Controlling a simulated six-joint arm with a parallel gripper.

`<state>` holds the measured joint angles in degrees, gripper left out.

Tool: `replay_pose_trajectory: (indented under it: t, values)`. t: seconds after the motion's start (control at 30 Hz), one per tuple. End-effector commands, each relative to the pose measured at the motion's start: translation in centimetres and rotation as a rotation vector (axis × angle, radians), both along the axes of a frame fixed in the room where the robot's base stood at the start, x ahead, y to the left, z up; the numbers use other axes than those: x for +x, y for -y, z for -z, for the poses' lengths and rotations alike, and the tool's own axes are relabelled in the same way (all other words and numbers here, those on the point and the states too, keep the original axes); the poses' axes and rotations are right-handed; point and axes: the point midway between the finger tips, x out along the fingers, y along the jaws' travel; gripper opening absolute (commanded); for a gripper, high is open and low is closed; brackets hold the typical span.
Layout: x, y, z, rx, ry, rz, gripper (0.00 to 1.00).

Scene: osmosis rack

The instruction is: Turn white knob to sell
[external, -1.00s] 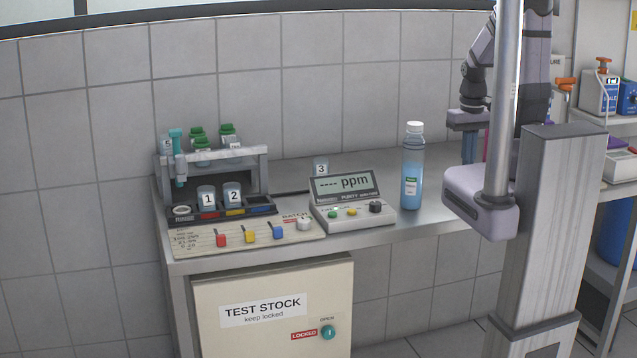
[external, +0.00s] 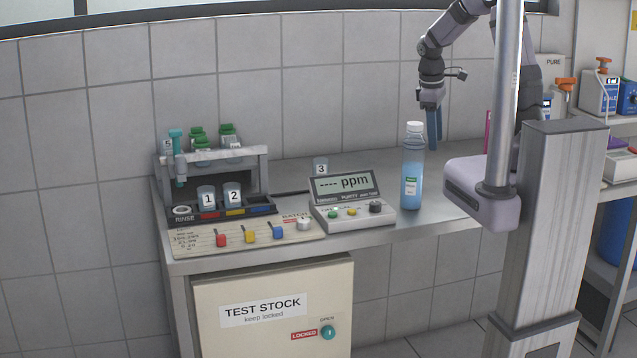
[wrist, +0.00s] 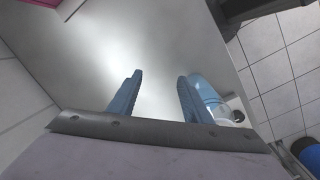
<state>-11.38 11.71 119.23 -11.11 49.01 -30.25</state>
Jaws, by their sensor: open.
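The white knob (external: 304,223) sits at the right end of the beige control strip (external: 196,243), by the word "BATCH", at the bench's front left. Its setting is too small to read. My gripper (external: 434,130) hangs fingers down behind and right of the blue bottle, above the bench's back right part, well away from the knob. In the wrist view its two blue fingers (wrist: 155,95) are apart with nothing between them, only bare bench below.
Red, yellow and blue knobs (external: 249,236) share the strip. A ppm meter (external: 352,205) stands right of it, and the blue bottle (external: 411,180) stands further right. A rack (external: 262,170) with vials stands at the back left. Beaker 3 (external: 320,168) is behind the meter.

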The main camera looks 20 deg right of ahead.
Motion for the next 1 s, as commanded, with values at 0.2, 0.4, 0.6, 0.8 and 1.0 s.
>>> replay_pose_trajectory:
  t: [0.2, 0.4, 0.6, 0.8, 1.0]
  values:
    - [4.6, -10.5, 0.9, -0.025, -0.01, -0.334, 0.45]
    - [1.7, -24.8, 3.5, 0.045, -0.018, -0.416, 0.45]
    - [-4.6, -35.6, 5.4, 0.099, -0.049, -0.483, 0.45]
    - [-9.0, -40.4, 6.3, 0.123, -0.07, -0.516, 0.45]
    - [-9.9, -41.2, 6.4, 0.128, -0.075, -0.521, 0.45]
